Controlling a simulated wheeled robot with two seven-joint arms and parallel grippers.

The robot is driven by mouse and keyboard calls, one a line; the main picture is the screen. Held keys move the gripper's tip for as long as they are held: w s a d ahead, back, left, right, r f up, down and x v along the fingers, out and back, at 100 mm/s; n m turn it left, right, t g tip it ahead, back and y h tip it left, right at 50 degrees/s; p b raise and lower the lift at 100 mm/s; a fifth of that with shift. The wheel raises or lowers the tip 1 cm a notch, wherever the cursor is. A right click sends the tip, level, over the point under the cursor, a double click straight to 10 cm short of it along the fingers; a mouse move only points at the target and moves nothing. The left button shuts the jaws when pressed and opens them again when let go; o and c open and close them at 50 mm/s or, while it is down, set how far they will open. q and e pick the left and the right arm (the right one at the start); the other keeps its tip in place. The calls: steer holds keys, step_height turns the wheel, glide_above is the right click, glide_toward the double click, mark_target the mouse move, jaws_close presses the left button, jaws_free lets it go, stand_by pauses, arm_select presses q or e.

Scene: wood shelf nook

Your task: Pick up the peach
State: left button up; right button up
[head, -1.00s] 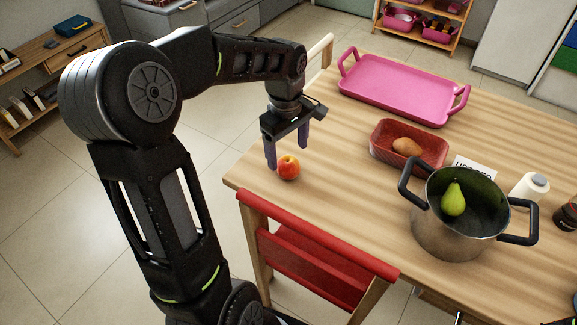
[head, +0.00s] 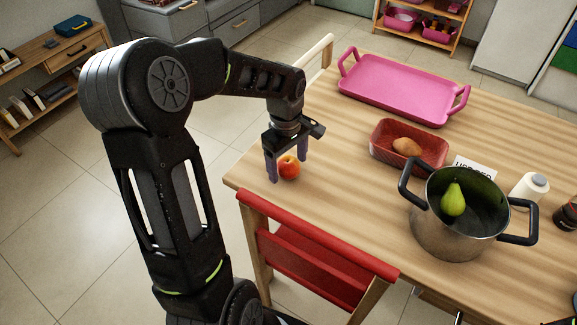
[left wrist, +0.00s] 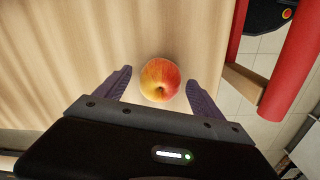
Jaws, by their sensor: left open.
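The peach (head: 289,167), red and yellow, rests on the wooden table near its left corner. My left gripper (head: 287,173) is over it, fingers pointing down, open, one finger on each side of the peach in the head view. In the left wrist view the peach (left wrist: 160,80) lies between and slightly beyond the two purple-grey fingertips of my left gripper (left wrist: 158,84), with a gap visible on both sides. My right gripper is not in view.
A red chair (head: 320,262) stands against the table's near edge. To the right on the table are a red basket (head: 430,150) with a brown item, a pot (head: 455,235) holding a green pear, a white bottle (head: 529,190) and a pink tray (head: 400,88). Bare wood surrounds the peach.

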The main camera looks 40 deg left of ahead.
arm_select(q)
steer(key=c, duration=1.5)
